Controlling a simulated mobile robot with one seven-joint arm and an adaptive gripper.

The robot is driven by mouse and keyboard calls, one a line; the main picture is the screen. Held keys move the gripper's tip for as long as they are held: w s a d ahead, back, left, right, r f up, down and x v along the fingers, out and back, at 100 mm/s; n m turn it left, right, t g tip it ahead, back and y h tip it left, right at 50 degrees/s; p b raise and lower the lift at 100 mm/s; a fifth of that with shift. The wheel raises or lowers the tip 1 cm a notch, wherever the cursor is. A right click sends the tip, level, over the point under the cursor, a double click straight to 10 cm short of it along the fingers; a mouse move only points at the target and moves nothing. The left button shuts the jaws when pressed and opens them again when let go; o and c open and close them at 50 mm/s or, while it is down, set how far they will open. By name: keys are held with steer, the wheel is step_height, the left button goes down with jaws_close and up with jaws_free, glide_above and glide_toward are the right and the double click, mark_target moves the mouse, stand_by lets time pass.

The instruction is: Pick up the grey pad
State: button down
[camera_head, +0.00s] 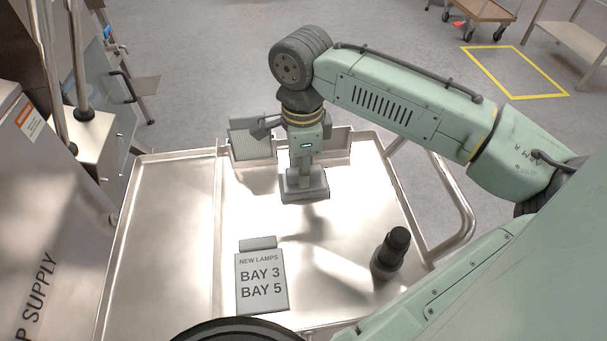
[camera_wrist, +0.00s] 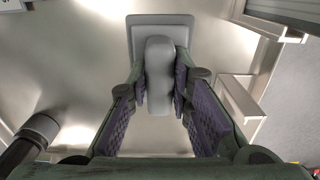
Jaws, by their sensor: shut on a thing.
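The grey pad (camera_head: 305,191) is a square block with a raised rounded grip. In the wrist view its plate (camera_wrist: 140,40) lies beyond the fingers and the grip (camera_wrist: 160,75) stands between them. My gripper (camera_head: 304,172) points down and is shut on the grip; it also shows in the wrist view (camera_wrist: 160,88). The pad is over the metal cart top (camera_head: 170,230), towards its far side. A shadow lies in front of the pad, and it seems a little above the surface. The pad's underside is hidden.
A sign (camera_head: 261,280) reading "NEW LAMPS BAY 3 BAY 5" lies near the front. A dark cylinder (camera_head: 390,254) stands at the right. A grey ribbed panel (camera_head: 251,140) stands in a holder at the far edge. The cart's left part is clear.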

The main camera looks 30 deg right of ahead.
steer(key=shift+r, duration=0.1)
steer(key=shift+r, duration=0.5)
step_height(320, 180, up, 2)
steer(key=shift+r+b, duration=0.15)
steer(key=shift+b, duration=0.45)
steer(key=s+a+b, duration=0.1)
steer(key=s+a, duration=0.2)
steer(key=s, duration=0.4)
steer(key=s+a+r+b, duration=0.1)
steer(key=s+a, duration=0.3)
steer(key=s, duration=0.3)
steer(key=shift+a+r+b, duration=0.25)
steer(key=shift+a+b, duration=0.05)
steer(key=shift+b, duration=0.05)
steer(key=shift+s, duration=0.1)
steer(key=c, duration=2)
jaws_free()
jaws_close()
